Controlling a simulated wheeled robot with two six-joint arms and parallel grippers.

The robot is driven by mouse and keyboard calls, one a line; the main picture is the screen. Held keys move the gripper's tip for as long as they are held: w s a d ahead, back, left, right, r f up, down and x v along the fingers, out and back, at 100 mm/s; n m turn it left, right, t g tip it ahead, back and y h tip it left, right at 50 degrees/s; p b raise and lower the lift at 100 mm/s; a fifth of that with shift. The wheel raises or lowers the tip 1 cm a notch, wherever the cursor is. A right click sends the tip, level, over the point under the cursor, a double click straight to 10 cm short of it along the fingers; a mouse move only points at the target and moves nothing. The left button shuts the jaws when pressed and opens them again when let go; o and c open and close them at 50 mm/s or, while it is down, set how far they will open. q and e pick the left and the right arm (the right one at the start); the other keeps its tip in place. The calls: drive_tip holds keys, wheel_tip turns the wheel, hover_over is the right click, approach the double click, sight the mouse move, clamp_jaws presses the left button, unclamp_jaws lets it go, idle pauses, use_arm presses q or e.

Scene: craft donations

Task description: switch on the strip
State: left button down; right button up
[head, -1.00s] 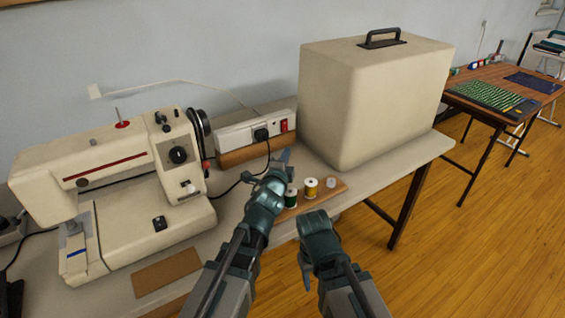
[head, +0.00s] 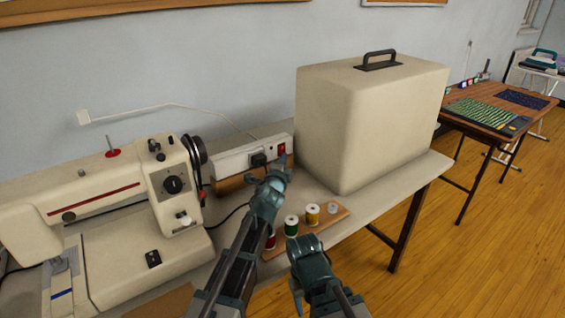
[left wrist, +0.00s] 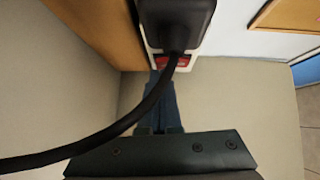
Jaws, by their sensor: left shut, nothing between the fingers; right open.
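The white power strip (head: 232,160) lies on a brown block at the back of the table, against the wall. A black plug (head: 259,160) sits in it, and its red switch (head: 282,149) is at the right end. My left gripper (head: 287,166) is shut and empty, just in front of the switch end. In the left wrist view, its fingertips (left wrist: 162,78) reach to the red switch (left wrist: 170,62); I cannot tell whether they touch. The plug's black cord (left wrist: 120,122) crosses in front and hides part of them. My right gripper (head: 298,285) is open and empty, lower down near the table's front edge.
A cream sewing machine (head: 120,215) stands left, and a large cream case (head: 370,125) stands close right of the strip. Several thread spools (head: 312,214) stand on a wooden board (head: 338,216) below. A second table (head: 535,98) is farther right.

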use_arm(q)
drive_tip(key=shift+w+a+f, duration=0.15)
drive_tip(key=shift+w+a, duration=0.05)
drive_tip(key=shift+w, duration=0.05)
drive_tip(key=s, duration=0.4)
drive_tip(key=s+a, duration=0.1)
drive_tip(key=s, duration=0.4)
drive_tip(key=s+a+r+p, duration=0.1)
drive_tip(key=s, duration=0.3)
drive_tip(key=shift+s+a+r, duration=0.1)
drive_tip(key=shift+s, duration=0.3)
